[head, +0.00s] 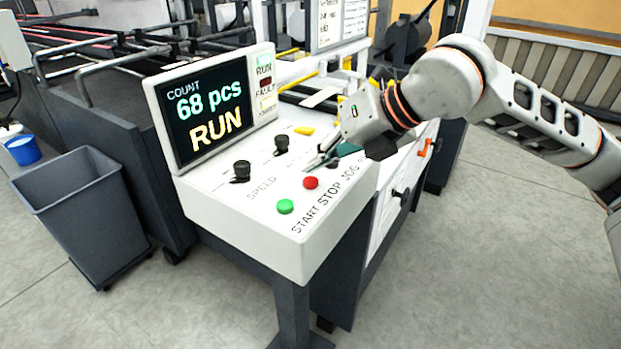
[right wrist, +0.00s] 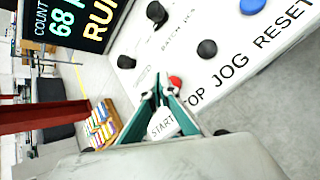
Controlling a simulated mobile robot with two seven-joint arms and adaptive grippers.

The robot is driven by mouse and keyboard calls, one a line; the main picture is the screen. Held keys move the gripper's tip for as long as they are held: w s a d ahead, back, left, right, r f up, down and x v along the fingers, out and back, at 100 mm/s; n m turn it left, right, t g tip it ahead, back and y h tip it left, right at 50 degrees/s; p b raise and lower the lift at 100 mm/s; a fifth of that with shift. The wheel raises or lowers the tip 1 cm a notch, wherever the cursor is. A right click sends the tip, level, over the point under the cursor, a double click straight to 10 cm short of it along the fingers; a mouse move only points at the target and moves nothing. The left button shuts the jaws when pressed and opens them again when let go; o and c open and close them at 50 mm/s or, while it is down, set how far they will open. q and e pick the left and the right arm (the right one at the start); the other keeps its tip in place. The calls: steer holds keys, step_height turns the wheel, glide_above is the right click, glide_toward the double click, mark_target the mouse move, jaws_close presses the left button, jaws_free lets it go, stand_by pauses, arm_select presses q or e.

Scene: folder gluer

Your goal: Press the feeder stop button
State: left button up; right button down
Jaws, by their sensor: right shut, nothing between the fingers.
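The red stop button (head: 310,183) sits on the white sloped control panel (head: 240,205), right of the green start button (head: 286,207). My right gripper (head: 318,161) is shut and empty, its tips just beyond the red button and apparently above the panel. In the right wrist view the red button (right wrist: 175,82) shows just past the shut fingertips (right wrist: 161,88); I cannot tell whether they touch it. The green button is not visible there. The display (head: 205,108) reads COUNT 68 pcs RUN. My left gripper is not in view.
Two black knobs (head: 241,170) (head: 281,143) stand on the panel. The wrist view also shows a black button (right wrist: 207,48) by JOG and a blue one (right wrist: 250,5) by RESET. A grey bin (head: 75,210) stands left; the floor in front is clear.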

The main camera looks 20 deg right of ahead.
mark_target(315, 181)
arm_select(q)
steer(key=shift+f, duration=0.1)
arm_select(e)
steer(key=shift+f, duration=0.15)
stand_by(0.4)
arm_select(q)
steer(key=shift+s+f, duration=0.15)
arm_select(e)
steer(key=shift+f, duration=0.3)
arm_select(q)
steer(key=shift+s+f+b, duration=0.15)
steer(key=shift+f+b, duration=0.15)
arm_select(e)
steer(key=shift+f, duration=0.5)
stand_by(0.6)
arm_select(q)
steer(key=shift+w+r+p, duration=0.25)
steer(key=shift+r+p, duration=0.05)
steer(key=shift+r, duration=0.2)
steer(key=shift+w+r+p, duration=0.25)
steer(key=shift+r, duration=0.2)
arm_select(e)
steer(key=shift+r, duration=0.9)
steer(key=shift+r, duration=0.1)
